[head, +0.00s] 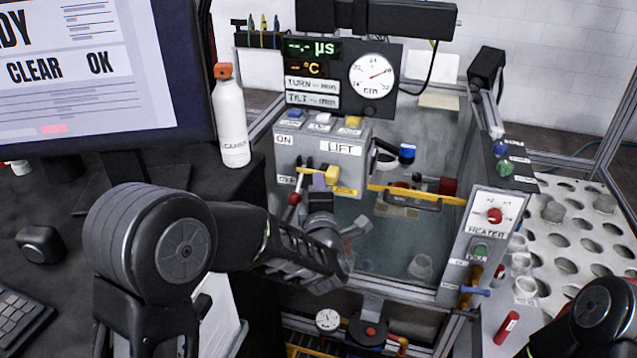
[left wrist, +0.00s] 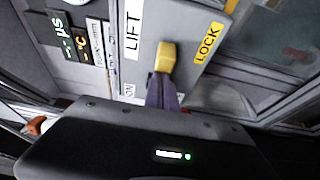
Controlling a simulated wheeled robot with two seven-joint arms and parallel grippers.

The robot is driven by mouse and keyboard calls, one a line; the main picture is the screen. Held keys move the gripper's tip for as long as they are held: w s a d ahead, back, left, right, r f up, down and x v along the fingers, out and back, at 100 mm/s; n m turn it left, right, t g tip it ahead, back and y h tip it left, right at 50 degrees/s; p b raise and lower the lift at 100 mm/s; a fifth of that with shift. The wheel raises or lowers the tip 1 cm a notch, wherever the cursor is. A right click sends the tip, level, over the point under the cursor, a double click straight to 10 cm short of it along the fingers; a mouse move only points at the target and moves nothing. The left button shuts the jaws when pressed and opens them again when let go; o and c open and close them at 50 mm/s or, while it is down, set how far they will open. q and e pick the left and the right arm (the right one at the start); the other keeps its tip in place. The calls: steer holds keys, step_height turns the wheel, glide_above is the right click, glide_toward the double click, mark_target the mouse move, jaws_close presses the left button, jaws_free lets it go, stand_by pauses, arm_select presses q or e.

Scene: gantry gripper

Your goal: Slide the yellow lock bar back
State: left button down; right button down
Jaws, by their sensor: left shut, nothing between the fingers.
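The yellow lock bar (head: 328,173) shows as a small yellow block on the front of the grey LIFT box (head: 345,163), just above the yellow LOCK label (head: 345,190). In the left wrist view the bar's yellow end (left wrist: 167,56) stands out from the panel, left of the LOCK label (left wrist: 208,42). My left gripper (head: 319,182) is shut and empty, its purple-grey fingertips right at the bar's lower side. They also show in the left wrist view (left wrist: 163,88), overlapping the bar's end; I cannot tell whether they touch it. My right gripper is out of view.
A red-knobbed lever (head: 294,198) stands just left of my gripper. A yellow beam (head: 418,194) crosses the glass tank to the right. A white bottle (head: 231,118) and a monitor (head: 105,75) stand to the left. The heater panel (head: 490,215) is on the right.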

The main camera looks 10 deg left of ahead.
mark_target(338, 175)
arm_select(q)
steer(key=d+b, duration=0.2)
steer(key=d, duration=0.2)
steer(key=shift+s+d+f, duration=0.1)
steer(key=shift+s+d, duration=0.05)
steer(key=shift+d, duration=0.25)
